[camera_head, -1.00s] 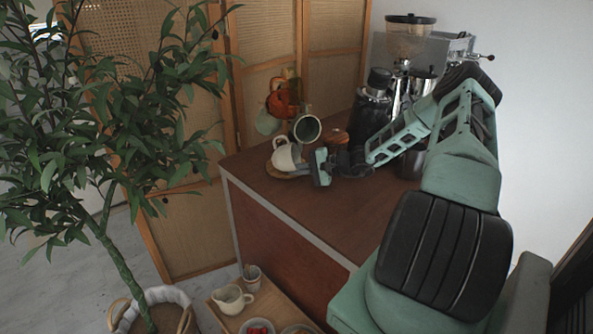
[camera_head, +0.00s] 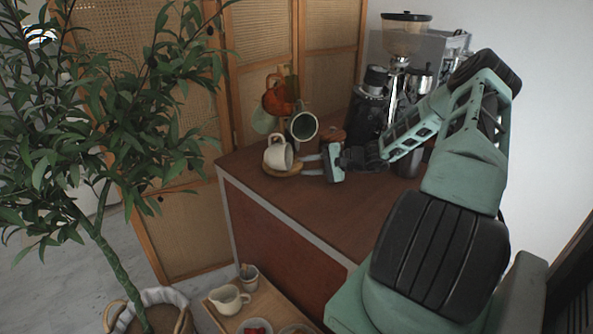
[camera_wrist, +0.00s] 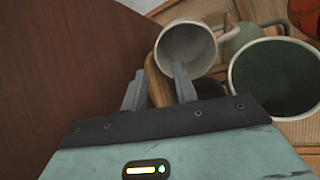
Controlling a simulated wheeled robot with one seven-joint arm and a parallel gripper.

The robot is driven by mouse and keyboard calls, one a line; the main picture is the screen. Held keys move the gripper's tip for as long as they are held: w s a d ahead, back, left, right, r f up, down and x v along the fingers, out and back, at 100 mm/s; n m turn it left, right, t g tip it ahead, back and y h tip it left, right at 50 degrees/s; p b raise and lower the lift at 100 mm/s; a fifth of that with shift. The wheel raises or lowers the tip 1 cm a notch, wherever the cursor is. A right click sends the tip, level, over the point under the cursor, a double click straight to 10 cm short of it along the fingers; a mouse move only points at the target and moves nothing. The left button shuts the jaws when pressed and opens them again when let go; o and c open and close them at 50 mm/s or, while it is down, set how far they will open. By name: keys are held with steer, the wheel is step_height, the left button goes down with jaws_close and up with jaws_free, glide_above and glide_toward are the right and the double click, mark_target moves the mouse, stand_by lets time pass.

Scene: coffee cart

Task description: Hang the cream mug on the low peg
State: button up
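The cream mug (camera_head: 279,155) is on the mug tree above its round wooden base (camera_head: 283,170). Its handle points up and its mouth faces my gripper; it also shows in the wrist view (camera_wrist: 187,48). The low peg is hidden, so I cannot tell how the handle sits on it. My gripper (camera_head: 303,165) is just right of the mug, fingers pointing at it. In the wrist view my gripper (camera_wrist: 159,72) has its fingers apart with nothing held; the right fingertip overlaps the mug's lower edge in the picture.
A dark green mug (camera_head: 304,126), an orange mug (camera_head: 278,98) and a pale green mug (camera_head: 263,121) hang close above. A dark grinder or bottle (camera_head: 368,108) stands behind my wrist. The brown counter (camera_head: 320,205) is clear in front.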

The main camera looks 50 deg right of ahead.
steer(key=b+v, duration=0.2)
steer(key=v, duration=1)
steer(key=shift+s, duration=0.2)
